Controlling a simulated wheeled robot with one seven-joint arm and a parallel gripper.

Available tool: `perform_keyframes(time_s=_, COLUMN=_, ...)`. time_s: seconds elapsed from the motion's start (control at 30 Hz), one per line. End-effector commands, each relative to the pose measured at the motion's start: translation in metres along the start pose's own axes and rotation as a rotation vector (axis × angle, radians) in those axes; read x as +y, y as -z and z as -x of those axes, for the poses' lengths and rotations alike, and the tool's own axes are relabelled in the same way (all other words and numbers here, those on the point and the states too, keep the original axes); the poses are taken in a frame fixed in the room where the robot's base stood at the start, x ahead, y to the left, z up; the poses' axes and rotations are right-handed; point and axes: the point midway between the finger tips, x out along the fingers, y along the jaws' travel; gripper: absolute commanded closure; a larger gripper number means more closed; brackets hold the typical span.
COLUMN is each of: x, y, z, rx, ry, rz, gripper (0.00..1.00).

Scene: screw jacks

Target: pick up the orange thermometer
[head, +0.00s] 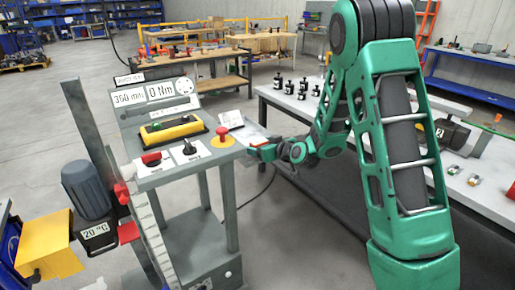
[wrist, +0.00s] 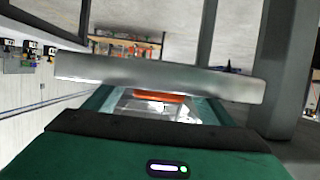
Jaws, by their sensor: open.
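I cannot make out an orange thermometer for certain in either view. My gripper (head: 262,149) is at the right edge of the grey control stand (head: 231,208) in the head view, with a small red-orange part showing at its end. In the wrist view the green gripper body (wrist: 90,160) fills the bottom. A red-orange piece (wrist: 158,97) shows beyond it, below a grey bar; I cannot tell whether it belongs to the gripper. The jaws are open, and nothing is clearly held. The space right at the fingertips is partly hidden by the grey bar.
The stand carries a yellow-and-black box (head: 172,132), an orange knob (head: 222,135) and several switches. A grey table (head: 285,101) with small black bottles stands behind my arm. A motor (head: 87,190) and a yellow bin (head: 48,245) are at left.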

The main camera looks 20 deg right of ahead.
Motion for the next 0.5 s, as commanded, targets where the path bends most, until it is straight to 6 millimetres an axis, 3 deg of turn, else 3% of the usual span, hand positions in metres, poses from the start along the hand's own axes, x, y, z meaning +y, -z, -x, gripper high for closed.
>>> perform_keyframes(time_s=0.23, x=0.0003, y=0.0000, z=-0.0013, rx=0.000, ry=-0.001, rz=0.000, gripper=0.23)
perform_keyframes(time_s=0.43, x=0.0003, y=-0.0001, z=-0.0011, rx=0.000, ry=-0.001, rz=0.000, gripper=0.71)
perform_keyframes(time_s=0.5, x=0.0003, y=0.0003, z=-0.0011, rx=0.000, ry=-0.001, rz=0.000, gripper=0.72)
